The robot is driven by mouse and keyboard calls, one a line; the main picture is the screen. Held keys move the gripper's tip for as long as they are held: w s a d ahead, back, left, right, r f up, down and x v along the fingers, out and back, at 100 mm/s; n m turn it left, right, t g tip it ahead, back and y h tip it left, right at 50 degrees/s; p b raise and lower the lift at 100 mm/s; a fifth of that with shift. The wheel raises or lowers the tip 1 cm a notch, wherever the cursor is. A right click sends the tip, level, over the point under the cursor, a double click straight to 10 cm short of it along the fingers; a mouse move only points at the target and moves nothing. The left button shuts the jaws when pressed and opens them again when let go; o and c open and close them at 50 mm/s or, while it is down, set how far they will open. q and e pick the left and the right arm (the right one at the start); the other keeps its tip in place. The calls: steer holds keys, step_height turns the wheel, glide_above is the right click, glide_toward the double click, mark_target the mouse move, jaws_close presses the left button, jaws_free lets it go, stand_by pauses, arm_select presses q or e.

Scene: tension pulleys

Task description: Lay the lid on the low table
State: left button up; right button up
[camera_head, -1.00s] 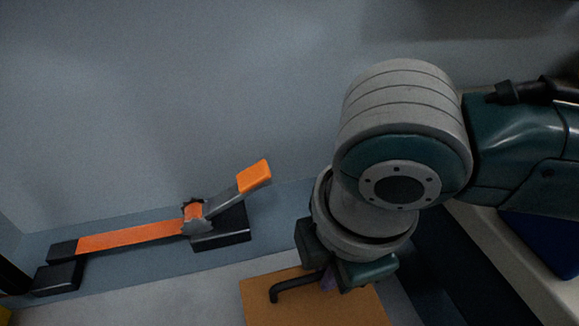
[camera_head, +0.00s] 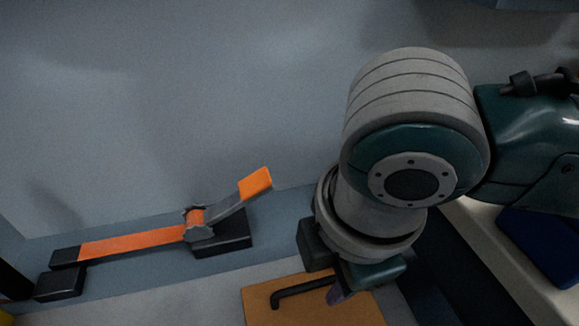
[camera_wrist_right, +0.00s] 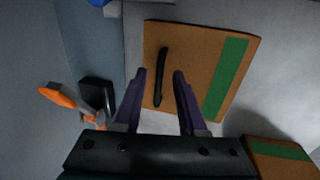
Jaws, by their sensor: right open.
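The lid (camera_head: 340,310) is a flat brown board with a black bent bar handle (camera_head: 300,289). In the right wrist view the lid (camera_wrist_right: 202,65) shows a green stripe, with its handle (camera_wrist_right: 160,77) standing left of its middle. My right gripper (camera_wrist_right: 160,72) is open, its two purple fingers on either side of the handle in that view, with gaps on both sides. I cannot tell how deep the fingers reach. In the head view the right gripper (camera_head: 337,296) is at the handle's right end, partly hidden by my wrist. My left gripper is not in view.
An orange strap (camera_head: 135,242) with a grey ratchet (camera_head: 197,222) spans black blocks on a blue-grey ledge, left of the lid. A second brown piece with a green stripe (camera_wrist_right: 282,152) is at the wrist view's lower right. I cannot make out which surface is the low table.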

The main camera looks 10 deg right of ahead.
mark_target(330, 312)
step_height(330, 312, up, 10)
steer(key=s+p, duration=0.2)
steer(key=p, duration=0.1)
steer(key=s+a+m+y, duration=0.3)
steer(key=a+m, duration=0.1)
steer(key=s+d+f+m+h, duration=0.1)
steer(key=s+d+m, duration=0.2)
steer(key=d+m, duration=0.3)
steer(key=s+d+f+m+t+h, duration=0.1)
steer(key=s+d+f+m, duration=0.1)
steer(key=s+d+m, duration=0.2)
steer(key=d+m, duration=0.2)
steer(key=shift+d+h, duration=0.35)
steer(key=shift+h, duration=0.05)
steer(key=shift+r, duration=0.1)
